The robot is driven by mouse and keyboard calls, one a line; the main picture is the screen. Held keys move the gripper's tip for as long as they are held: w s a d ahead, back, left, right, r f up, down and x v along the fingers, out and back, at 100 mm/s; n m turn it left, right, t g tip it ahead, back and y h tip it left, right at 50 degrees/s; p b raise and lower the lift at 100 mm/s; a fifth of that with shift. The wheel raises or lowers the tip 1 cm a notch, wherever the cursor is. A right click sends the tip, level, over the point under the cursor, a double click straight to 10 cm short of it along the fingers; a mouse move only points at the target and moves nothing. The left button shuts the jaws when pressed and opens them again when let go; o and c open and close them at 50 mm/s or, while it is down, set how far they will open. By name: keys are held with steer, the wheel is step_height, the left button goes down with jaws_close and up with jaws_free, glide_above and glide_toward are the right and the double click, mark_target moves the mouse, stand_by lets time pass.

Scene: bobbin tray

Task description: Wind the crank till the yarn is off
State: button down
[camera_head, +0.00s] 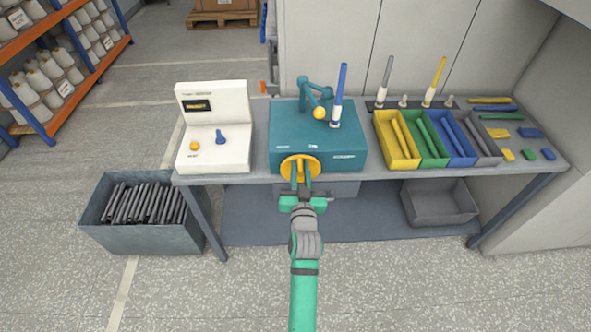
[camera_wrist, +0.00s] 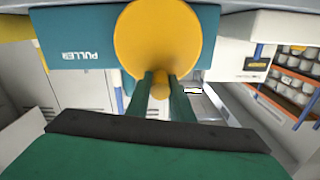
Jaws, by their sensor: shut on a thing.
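The teal puller box (camera_head: 317,140) stands on the table, with a yellow crank disc (camera_head: 286,168) on its front. My gripper (camera_head: 301,186) is in front of the disc, shut on the small yellow crank handle (camera_wrist: 160,86), which shows between the fingers in the wrist view. The disc (camera_wrist: 160,38) fills the top middle there, beside the word PULLER. A blue bobbin (camera_head: 342,85) stands upright, slightly tilted, on top of the box. Beside it is a bent teal arm (camera_head: 303,90) with a yellow ball (camera_head: 319,113). I cannot tell how much yarn is on the bobbin.
A white station (camera_head: 215,115) with a display stands left on the table (camera_head: 260,170). To the right are a tray with yellow (camera_head: 383,128), green, blue and grey compartments, and upright grey and yellow bobbins (camera_head: 435,82). A bin (camera_head: 148,236) of dark rods stands on the floor.

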mark_target(316, 169)
steer(key=d+m, duration=0.1)
steer(key=m, duration=0.1)
steer(key=d+f+m, duration=0.1)
steer(key=m, duration=0.2)
steer(key=d+m, duration=0.1)
steer(key=m, duration=0.2)
steer(key=shift+d+f, duration=0.2)
steer(key=shift+d, duration=0.1)
steer(key=m, duration=0.1)
steer(key=d+f+m, duration=0.1)
steer(key=m, duration=0.2)
steer(key=shift+d+f+m, duration=0.15)
steer(key=shift+f+m, duration=0.1)
steer(key=shift+m, duration=0.05)
steer(key=shift+d+f+m, duration=0.1)
steer(key=shift+f+m, duration=0.3)
steer(key=shift+m, duration=0.55)
steer(key=shift+d+f+m, duration=0.1)
steer(key=shift+f+m, duration=0.3)
steer(key=shift+m, duration=0.55)
steer(key=c, duration=1.6)
jaws_free()
steer(key=shift+o, duration=0.2)
steer(key=s, duration=1.1)
